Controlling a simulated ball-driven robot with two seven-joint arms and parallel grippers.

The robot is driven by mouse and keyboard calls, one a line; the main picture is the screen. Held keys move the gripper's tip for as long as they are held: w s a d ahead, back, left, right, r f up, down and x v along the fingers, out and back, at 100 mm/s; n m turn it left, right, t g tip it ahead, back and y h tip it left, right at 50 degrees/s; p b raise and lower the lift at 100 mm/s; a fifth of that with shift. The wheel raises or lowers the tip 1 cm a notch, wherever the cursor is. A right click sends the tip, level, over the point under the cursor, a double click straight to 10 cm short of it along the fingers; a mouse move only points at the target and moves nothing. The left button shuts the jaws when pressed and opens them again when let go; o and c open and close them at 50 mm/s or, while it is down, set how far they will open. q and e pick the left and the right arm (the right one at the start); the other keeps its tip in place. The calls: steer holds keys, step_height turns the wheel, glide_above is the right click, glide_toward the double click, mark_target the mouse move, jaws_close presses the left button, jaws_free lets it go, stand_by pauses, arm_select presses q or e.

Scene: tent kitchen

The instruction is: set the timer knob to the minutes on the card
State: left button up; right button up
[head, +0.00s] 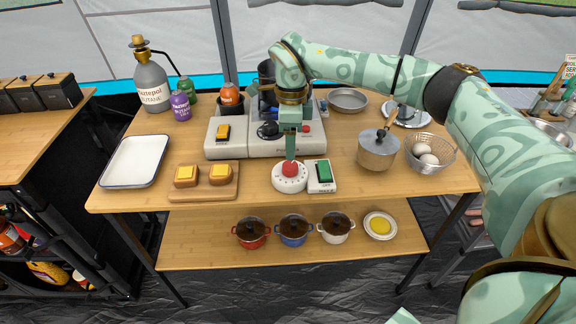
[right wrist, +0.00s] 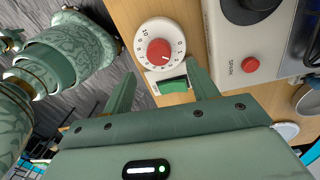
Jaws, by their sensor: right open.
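The timer is a round white dial (head: 288,184) near the table's front edge, with a red knob (head: 290,168) in its middle. In the right wrist view the knob (right wrist: 160,52) sits inside a ring of numbers running from 0 to 10; I cannot tell its exact setting. My right gripper (head: 290,156) points down over the knob. In the right wrist view my right gripper (right wrist: 163,84) is open, its fingers apart, with the dial beyond the tips. Whether they touch the knob is unclear. I cannot make out a minutes card. My left gripper is not in view.
A green switch (head: 324,172) on a white base stands just right of the dial. A board with toasts (head: 203,194) lies left. The stove (head: 262,142) is behind. A white tray (head: 134,161) lies far left.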

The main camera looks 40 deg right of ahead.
mark_target(291, 164)
steer(key=f+b, duration=0.1)
steer(key=f, duration=0.2)
steer(key=f+b, duration=0.1)
steer(key=f, duration=0.2)
steer(key=shift+s+a+f, duration=0.15)
steer(key=shift+a+f, duration=0.05)
steer(key=shift+f, duration=0.2)
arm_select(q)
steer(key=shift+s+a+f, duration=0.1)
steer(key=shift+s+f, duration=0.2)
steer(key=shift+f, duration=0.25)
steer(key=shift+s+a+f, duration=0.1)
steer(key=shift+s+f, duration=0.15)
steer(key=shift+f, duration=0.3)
arm_select(e)
steer(key=c, duration=1)
